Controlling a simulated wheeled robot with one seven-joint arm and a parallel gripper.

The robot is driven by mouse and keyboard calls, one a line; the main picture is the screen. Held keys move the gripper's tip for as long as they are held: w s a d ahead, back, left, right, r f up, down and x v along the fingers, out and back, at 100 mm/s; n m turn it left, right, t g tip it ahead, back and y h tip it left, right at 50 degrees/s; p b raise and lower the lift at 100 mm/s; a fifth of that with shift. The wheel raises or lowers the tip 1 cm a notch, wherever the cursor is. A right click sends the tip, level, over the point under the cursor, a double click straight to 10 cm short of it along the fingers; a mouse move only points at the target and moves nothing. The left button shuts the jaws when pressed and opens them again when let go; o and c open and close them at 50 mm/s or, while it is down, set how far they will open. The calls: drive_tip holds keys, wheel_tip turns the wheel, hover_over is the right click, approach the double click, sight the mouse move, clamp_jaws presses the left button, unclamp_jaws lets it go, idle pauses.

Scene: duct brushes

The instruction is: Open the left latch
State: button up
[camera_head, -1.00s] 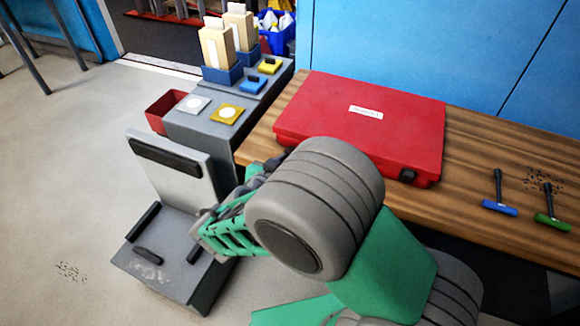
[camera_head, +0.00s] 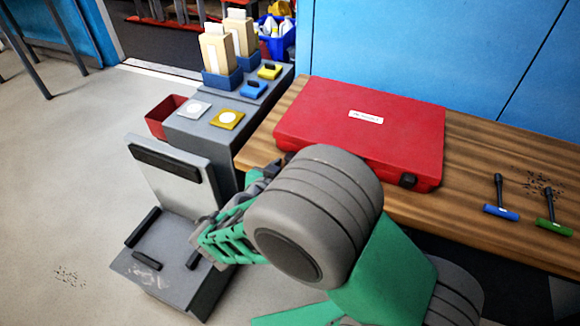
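A closed red case (camera_head: 330,110) with a white label lies on the wooden bench. One dark latch (camera_head: 407,180) shows at the right of its front edge. The left part of the front edge, where a left latch would sit, is hidden behind my arm, with only a small dark patch visible there. My gripper (camera_head: 205,232) is left of the case's front, beside the grey stand. Its fingers are partly covered by my arm, so I cannot tell whether they are open or shut.
A blue brush (camera_head: 501,211) and a green brush (camera_head: 553,225) lie right on the wooden bench (camera_head: 470,165). A grey stand (camera_head: 165,275) with an upright plate is at the left. Behind it, a grey counter (camera_head: 190,135) holds boxes and pads, with a red bin (camera_head: 163,118) beside it.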

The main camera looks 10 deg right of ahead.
drive_tip(key=p+v, duration=0.1)
drive_tip(key=v, duration=0.6)
drive_tip(key=shift+s+a, duration=0.2)
drive_tip(key=shift+s, duration=0.15)
drive_tip(key=shift+r, duration=0.1)
